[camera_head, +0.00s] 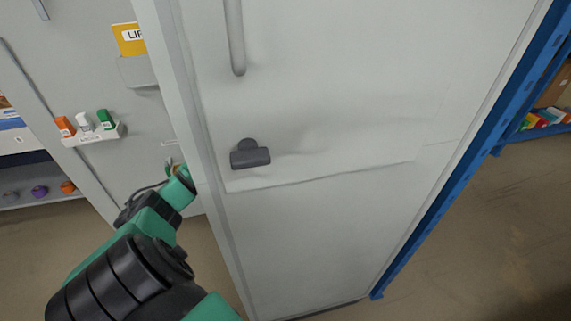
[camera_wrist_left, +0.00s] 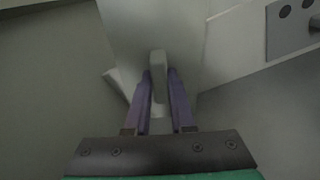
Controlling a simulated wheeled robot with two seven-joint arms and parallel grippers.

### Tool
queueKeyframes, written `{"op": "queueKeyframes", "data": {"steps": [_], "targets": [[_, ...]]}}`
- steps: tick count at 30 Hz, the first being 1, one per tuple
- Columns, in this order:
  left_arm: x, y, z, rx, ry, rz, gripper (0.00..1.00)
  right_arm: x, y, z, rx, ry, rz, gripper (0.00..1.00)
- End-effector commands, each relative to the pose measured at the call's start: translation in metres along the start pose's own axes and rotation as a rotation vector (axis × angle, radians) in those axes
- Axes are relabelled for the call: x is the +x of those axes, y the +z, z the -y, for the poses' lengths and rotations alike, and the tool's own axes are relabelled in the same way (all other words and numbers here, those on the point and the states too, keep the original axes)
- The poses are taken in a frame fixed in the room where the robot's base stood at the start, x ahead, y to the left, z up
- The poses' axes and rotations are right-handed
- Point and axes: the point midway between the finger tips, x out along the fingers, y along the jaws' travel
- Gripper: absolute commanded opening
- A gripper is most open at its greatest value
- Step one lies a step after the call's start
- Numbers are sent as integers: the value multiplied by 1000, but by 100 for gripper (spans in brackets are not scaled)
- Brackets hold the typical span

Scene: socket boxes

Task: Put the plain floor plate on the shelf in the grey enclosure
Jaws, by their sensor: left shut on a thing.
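A tall grey panel (camera_head: 330,240), which looks like a door of the grey enclosure, fills the middle of the head view. It carries a dark handle (camera_head: 250,157) and a vertical grey bar (camera_head: 235,40). My left arm reaches up to the panel's left edge, and its gripper is mostly hidden in the head view. In the left wrist view, my left gripper (camera_wrist_left: 159,85) has its purple fingers shut on a pale grey bar-like piece (camera_wrist_left: 158,62) in front of a pale panel. I cannot tell whether it is a handle. I see no floor plate. My right gripper is out of view.
A small white holder (camera_head: 95,137) with orange, white and green items hangs at the left, below a yellow sign (camera_head: 129,38). A blue rack post (camera_head: 470,155) stands right of the panel. Open floor (camera_head: 470,240) shows at the right.

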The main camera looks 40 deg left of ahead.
Motion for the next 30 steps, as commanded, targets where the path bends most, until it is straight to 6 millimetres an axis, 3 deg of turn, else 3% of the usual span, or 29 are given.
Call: {"op": "queueKeyframes", "data": {"steps": [1,3,12,22,23,24,25,30], "targets": [[3,-7,2,2,-1,-3,0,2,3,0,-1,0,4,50],[20,-2,1,0,4,1,0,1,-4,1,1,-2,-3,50],[67,4,1,0,2,-1,0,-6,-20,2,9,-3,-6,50],[72,2,3,3,-1,1,0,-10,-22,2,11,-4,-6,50],[73,2,2,2,-1,1,30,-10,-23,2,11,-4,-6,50],[72,2,2,2,-1,1,45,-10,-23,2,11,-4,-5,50],[72,2,2,2,-1,1,52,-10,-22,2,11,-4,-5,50],[72,2,2,2,-1,1,52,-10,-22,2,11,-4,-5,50]]}}
